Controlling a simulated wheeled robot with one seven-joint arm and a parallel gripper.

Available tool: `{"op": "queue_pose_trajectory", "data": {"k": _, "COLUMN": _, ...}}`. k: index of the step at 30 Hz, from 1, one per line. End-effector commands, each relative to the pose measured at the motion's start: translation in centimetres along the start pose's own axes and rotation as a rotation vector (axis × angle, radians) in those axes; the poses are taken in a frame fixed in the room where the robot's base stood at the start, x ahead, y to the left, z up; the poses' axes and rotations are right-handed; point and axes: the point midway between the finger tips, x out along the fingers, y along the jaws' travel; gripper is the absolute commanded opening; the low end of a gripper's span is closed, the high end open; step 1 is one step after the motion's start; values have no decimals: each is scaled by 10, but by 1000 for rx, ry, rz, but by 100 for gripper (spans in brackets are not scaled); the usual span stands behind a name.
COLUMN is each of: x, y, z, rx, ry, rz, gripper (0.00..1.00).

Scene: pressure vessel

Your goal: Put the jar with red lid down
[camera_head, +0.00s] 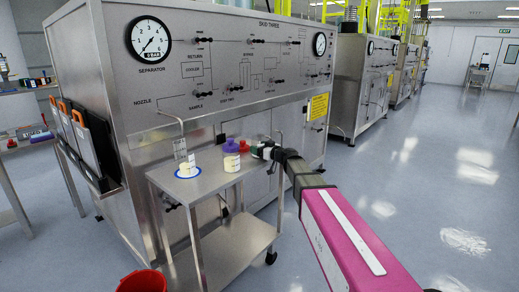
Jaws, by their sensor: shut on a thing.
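My gripper (256,151) is over the right end of the steel cart top, reached from the right by my arm. It is shut on the jar with red lid (244,146), whose red lid shows just left of the gripper. The jar's body is mostly hidden, and I cannot tell whether its base touches the cart top. A pale jar with a purple top (231,149) is immediately left of it. Another pale jar (187,168) stands on a blue ring mark at the left of the cart top (207,182).
A bent nozzle pipe (171,115) comes from the panel above the left jar. The skid panel (220,60) stands close behind the cart. The cart's front middle is bare. A red bucket (142,281) is on the floor at the lower left.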

Motion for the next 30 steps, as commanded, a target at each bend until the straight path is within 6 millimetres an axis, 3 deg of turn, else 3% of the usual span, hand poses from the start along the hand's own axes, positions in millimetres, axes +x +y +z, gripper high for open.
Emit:
{"op": "queue_pose_trajectory", "data": {"k": 7, "x": 0, "y": 0, "z": 3, "rx": 0, "ry": 0, "rz": 0, "gripper": 48}}
{"op": "queue_pose_trajectory", "data": {"k": 8, "x": 0, "y": 0, "z": 2, "rx": 0, "ry": 0, "rz": 0, "gripper": 84}}
{"op": "queue_pose_trajectory", "data": {"k": 9, "x": 0, "y": 0, "z": 2, "rx": 0, "ry": 0, "rz": 0, "gripper": 97}}
{"op": "queue_pose_trajectory", "data": {"k": 10, "x": 0, "y": 0, "z": 2, "rx": 0, "ry": 0, "rz": 0, "gripper": 99}}
{"op": "queue_pose_trajectory", "data": {"k": 20, "x": -2, "y": 0, "z": -1, "rx": 0, "ry": 0, "rz": 0, "gripper": 99}}
{"op": "queue_pose_trajectory", "data": {"k": 30, "x": -61, "y": -2, "z": 0, "rx": 0, "ry": -1, "rz": 2, "gripper": 99}}
